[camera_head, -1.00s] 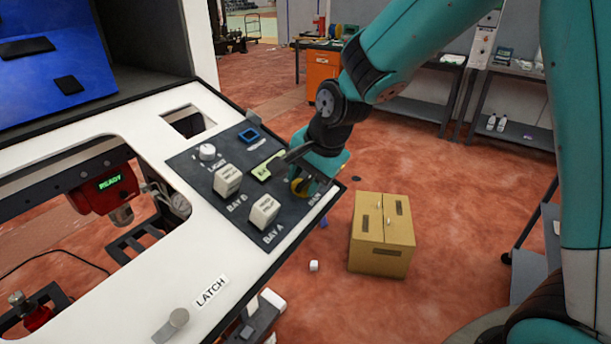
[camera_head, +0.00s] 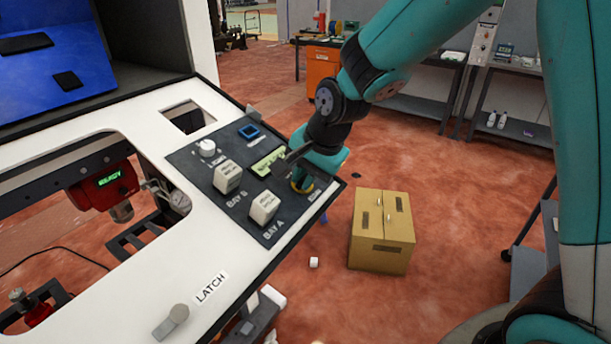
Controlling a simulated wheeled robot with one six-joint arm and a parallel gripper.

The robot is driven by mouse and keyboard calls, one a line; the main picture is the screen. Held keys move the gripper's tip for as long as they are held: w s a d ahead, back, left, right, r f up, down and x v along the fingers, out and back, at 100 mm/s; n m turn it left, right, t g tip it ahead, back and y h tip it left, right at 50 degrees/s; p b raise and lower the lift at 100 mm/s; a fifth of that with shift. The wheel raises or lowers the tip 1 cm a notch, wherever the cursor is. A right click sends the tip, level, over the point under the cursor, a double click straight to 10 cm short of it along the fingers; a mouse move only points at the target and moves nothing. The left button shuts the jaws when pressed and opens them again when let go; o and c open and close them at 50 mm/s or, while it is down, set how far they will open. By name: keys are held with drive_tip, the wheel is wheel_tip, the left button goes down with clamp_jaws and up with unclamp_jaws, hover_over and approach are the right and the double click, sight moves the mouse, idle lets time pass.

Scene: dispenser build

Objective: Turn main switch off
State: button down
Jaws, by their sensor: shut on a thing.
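The dark control panel (camera_head: 205,178) sits on the white machine top. My gripper (camera_head: 298,178) is over that end of the panel, shut on the main switch. The switch's position cannot be read from this view. The label beside it is partly covered and too small to read.
Two white rocker switches, Bay B (camera_head: 227,177) and Bay A (camera_head: 264,207), stand close left of my gripper. A white knob (camera_head: 206,148), a blue-framed button (camera_head: 249,132) and a green display (camera_head: 268,162) are also on the panel. A cardboard box (camera_head: 382,231) stands on the floor to the right.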

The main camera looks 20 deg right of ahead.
drive_tip(key=n+b, duration=0.1)
drive_tip(key=n, duration=0.3)
drive_tip(key=shift+d+f, duration=0.1)
drive_tip(key=n+b, duration=0.2)
drive_tip(key=n, duration=0.2)
drive_tip(key=shift+d, duration=0.15)
drive_tip(key=n+b, duration=0.1)
drive_tip(key=n, duration=0.4)
drive_tip(key=shift+d+f, duration=0.1)
drive_tip(key=shift+d, duration=0.05)
drive_tip(key=shift+d+n+b, duration=0.1)
drive_tip(key=shift+n+b, duration=0.85)
drive_tip(key=shift+n, duration=1.15)
drive_tip(key=c, duration=1.2)
unclamp_jaws()
drive_tip(key=shift+o, duration=0.2)
drive_tip(key=b+v, duration=0.1)
drive_tip(key=v, duration=1.6)
drive_tip(key=shift+r, duration=0.3)
